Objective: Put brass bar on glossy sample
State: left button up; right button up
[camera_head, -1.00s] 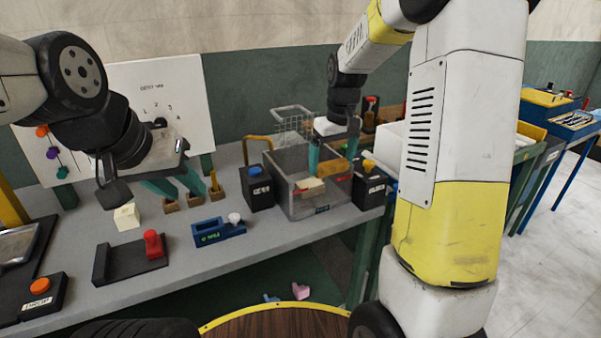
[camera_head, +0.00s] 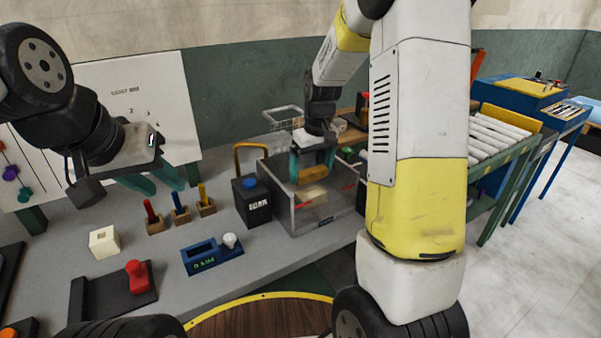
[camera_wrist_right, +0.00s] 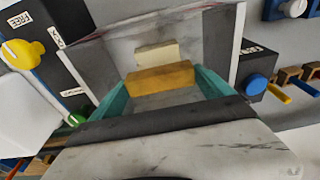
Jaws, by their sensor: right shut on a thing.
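The brass bar (camera_head: 313,174) is a golden block gripped crosswise between the teal fingers of my right gripper (camera_head: 312,164). The bar also shows in the right wrist view (camera_wrist_right: 160,77), with a finger at each end. It is at the clear-walled bin (camera_head: 290,215). A pale cream block (camera_wrist_right: 157,53) lies in the bin, just beyond the bar in the wrist view; it also shows below the bar in the head view (camera_head: 313,195). I cannot tell whether it is the glossy sample, or whether bar and block touch. My left gripper (camera_head: 156,182) is open and empty above the bench.
A black box with a blue button (camera_head: 257,205) stands left of the bin. Colored pegs in wooden holders (camera_head: 180,213), a blue fixture (camera_head: 205,258), a cream cube (camera_head: 104,242) and a red-knobbed black plate (camera_head: 120,292) are on the bench. The bin walls surround the right gripper's area.

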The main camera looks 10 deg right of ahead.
aim_at(312, 180)
jog(key=shift+f, duration=2.15)
jog(key=o, duration=1.8)
jog(key=shift+f, duration=0.15)
notch_tip(312, 180, up, 12)
jog(key=s, duration=0.2)
jog(key=s+a+r+m+t, duration=0.1)
jog(key=s+r, duration=0.3)
jog(key=s, duration=0.7)
jog(key=s+a+r+m+t+y, duration=0.1)
jog(key=s+r, duration=0.4)
jog(key=s, duration=0.6)
jog(key=shift+s+m+t+y, duration=0.15)
jog(key=shift+m+t+y, duration=0.15)
jog(key=shift+m+t, duration=0.7)
